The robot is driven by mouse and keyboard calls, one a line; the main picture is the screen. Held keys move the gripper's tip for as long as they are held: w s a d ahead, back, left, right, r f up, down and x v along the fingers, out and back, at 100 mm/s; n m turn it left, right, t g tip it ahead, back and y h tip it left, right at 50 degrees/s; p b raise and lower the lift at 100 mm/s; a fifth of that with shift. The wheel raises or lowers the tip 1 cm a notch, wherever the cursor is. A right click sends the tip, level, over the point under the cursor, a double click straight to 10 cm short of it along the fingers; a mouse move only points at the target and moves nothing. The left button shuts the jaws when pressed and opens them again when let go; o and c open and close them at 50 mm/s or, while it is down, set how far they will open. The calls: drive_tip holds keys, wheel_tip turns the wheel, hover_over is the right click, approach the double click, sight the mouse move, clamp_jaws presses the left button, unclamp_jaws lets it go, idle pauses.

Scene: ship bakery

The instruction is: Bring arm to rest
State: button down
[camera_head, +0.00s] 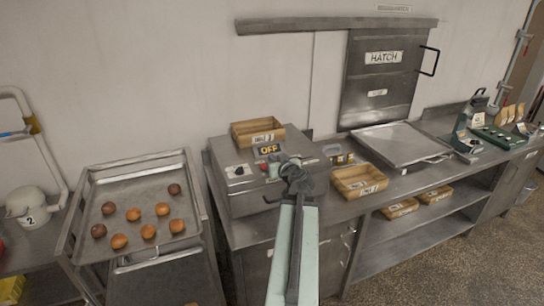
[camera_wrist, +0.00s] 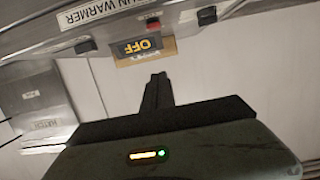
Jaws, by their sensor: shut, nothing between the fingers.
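My pale green arm (camera_head: 292,250) reaches up from the bottom middle of the head view. My gripper (camera_wrist: 159,77) is shut and empty in the wrist view, its dark fingers together. In the head view the dark end of the arm is in front of the steel bun warmer (camera_head: 236,190), and the fingers are hard to make out there. The warmer shows upside down in the wrist view (camera_wrist: 190,18), with its OFF display (camera_wrist: 137,46) beyond the fingertips. I cannot tell the gap between gripper and warmer.
A wooden crate (camera_head: 257,132) sits on the warmer and another crate (camera_head: 359,181) on the counter. A steel tray (camera_head: 135,187) with several buns stands at left, beside a white jug (camera_head: 30,205). The closed hatch (camera_head: 383,77) is on the back wall. A green machine (camera_head: 470,125) stands at right.

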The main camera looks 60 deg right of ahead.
drive_tip(key=shift+w+a+f, duration=0.1)
drive_tip(key=shift+w+a, duration=0.05)
drive_tip(key=shift+w, duration=0.1)
